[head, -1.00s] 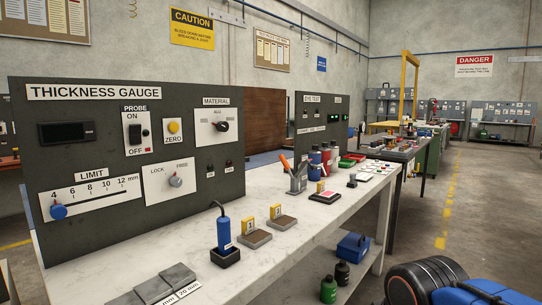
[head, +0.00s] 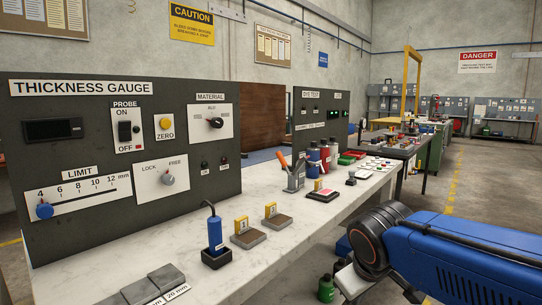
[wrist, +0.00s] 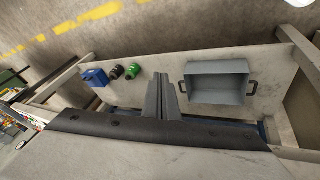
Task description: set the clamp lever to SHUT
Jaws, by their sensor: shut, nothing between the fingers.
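A grey upright fixture (head: 296,178) with an orange handle (head: 283,162) stands on the white bench in the head view. It may be the clamp with its lever; the handle leans up and to the left. I can read no SHUT mark on it. My gripper (wrist: 161,82) shows in the wrist view with its two grey fingers together and nothing between them. It is over the bench's front edge, with the lower shelf beyond, apart from the fixture. The clamp lever cannot be made out in the wrist view.
The thickness gauge panel (head: 120,150) stands at the bench's back. A blue cylinder (head: 215,234), sample blocks (head: 249,238) and bottles (head: 314,155) stand on the bench (head: 300,228). In the wrist view, a grey bin (wrist: 217,82) and blue box (wrist: 95,77) sit on the lower shelf.

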